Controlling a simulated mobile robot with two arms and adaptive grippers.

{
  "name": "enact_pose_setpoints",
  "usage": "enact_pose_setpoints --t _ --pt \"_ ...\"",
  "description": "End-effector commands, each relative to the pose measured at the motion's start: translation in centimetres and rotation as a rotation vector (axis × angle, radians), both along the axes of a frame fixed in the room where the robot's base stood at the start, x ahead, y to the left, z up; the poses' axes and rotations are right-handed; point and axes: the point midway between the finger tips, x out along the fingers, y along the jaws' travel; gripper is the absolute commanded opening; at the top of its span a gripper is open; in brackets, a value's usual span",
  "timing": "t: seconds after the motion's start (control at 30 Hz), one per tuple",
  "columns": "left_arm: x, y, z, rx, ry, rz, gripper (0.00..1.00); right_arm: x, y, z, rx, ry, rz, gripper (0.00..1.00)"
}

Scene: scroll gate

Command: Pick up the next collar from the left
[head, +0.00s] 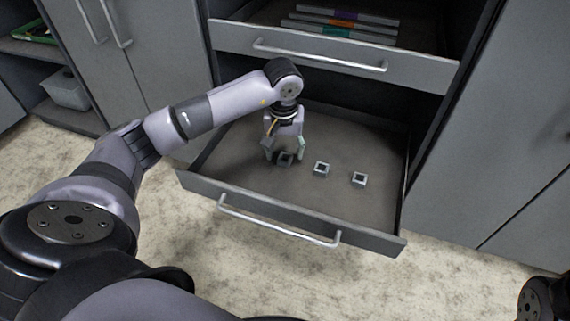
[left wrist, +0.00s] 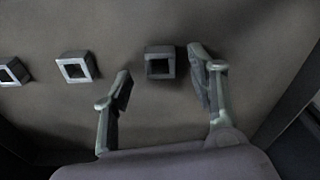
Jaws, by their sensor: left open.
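Three small grey square collars with square holes sit in a row on the floor of the open lower drawer (head: 360,208). The leftmost collar (head: 285,159) is partly hidden by my left gripper (head: 284,152), which points down over it with its fingers apart. The middle collar (head: 321,169) and the right collar (head: 359,179) stand clear. In the left wrist view the leftmost collar (left wrist: 160,62) shows between the two open fingertips, with a gap on each side. The middle collar (left wrist: 76,67) and the right collar (left wrist: 12,72) lie to the left there. My right gripper is not visible.
The upper drawer (head: 330,58) is also pulled out, above and behind the lower one, and holds several flat coloured-label items (head: 345,22). The lower drawer's walls enclose the collars. At left a shelf holds a grey bin (head: 66,90). Drawer floor right and front is free.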

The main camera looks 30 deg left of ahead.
Motion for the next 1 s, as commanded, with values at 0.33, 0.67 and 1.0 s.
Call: enact_pose_setpoints --t 0.33,0.67,1.0 --pt "0.3 0.2 -2.2 0.000 -0.001 0.000 0.52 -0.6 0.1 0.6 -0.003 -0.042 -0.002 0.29" --pt "0.3 0.2 -2.2 0.000 -0.001 0.000 0.38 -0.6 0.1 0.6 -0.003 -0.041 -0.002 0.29" --pt "0.3 0.2 -2.2 0.000 -0.001 0.000 0.15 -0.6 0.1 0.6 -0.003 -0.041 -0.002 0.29"
